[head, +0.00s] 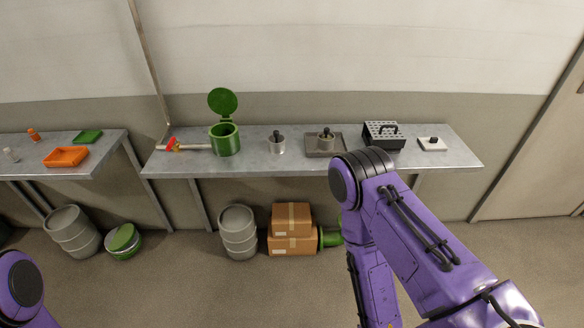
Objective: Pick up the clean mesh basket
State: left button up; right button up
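A small silver cup-shaped vessel (277,146) with a black knob stands upright on the long grey table. A similar, greener vessel (325,143) with a black knob stands in a shallow grey tray (313,153) to its right. Either may be a mesh basket; the mesh is too small to make out, and I cannot tell which is the clean one. My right arm's purple links cover the front edge of the table near the tray, but its gripper is out of view. My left arm shows only at the lower left corner, and its gripper is out of view.
A green lidded canister (224,141) and a red-tipped pipe (188,147) are to the left. A dark perforated box (384,136) and a white block with a black knob (432,145) are to the right. Kegs (238,232) and cartons (291,232) stand below.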

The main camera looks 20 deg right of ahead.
aim_at(276, 141)
jog(key=k, duration=0.25)
jog(key=z, duration=1.2)
jog(key=i, duration=0.9)
